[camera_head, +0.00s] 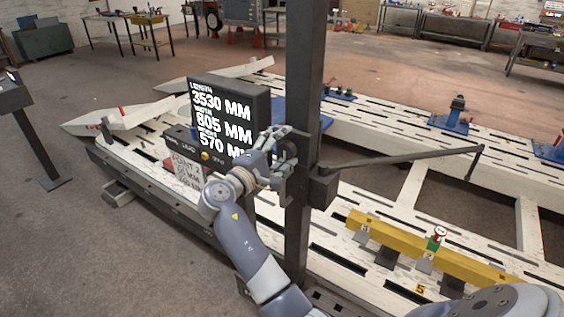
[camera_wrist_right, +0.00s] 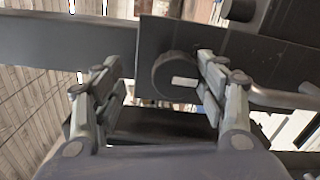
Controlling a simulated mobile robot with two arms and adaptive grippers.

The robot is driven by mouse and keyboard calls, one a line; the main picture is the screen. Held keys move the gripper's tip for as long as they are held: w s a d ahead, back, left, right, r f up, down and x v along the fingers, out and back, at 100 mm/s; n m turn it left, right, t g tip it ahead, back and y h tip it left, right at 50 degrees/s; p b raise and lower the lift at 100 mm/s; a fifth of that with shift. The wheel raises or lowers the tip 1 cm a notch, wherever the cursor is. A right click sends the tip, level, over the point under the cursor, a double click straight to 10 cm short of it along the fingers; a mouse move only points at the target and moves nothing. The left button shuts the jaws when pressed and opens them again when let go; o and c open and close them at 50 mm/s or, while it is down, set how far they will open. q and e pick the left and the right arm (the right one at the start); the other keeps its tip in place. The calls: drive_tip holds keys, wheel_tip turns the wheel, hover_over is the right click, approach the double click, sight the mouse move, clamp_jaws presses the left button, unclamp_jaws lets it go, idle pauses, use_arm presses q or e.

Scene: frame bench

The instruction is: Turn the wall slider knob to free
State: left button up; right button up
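The slider knob (camera_wrist_right: 170,76) is a dark round disc with a pale mark, on a dark plate (camera_wrist_right: 153,38) in the right wrist view. In the head view the slider is on a dark upright post (camera_head: 303,90), and my gripper partly hides it. My right gripper (camera_wrist_right: 160,88) is open, with its fingers apart. The knob lies between them, much closer to the right finger; whether that finger touches it I cannot tell. In the head view the right gripper (camera_head: 284,152) is at the post's left side. My left gripper is not in view.
A dark block (camera_head: 322,188) on the post carries a long thin arm (camera_head: 410,158) reaching right. A black display (camera_head: 228,115) with measurements stands left of the post. A yellow beam (camera_head: 395,238) lies on the white frame bench (camera_head: 365,130). Open floor (camera_head: 60,230) is at left.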

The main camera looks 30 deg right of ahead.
wheel_tip(320, 180, up, 5)
drive_tip(key=shift+f, duration=0.2)
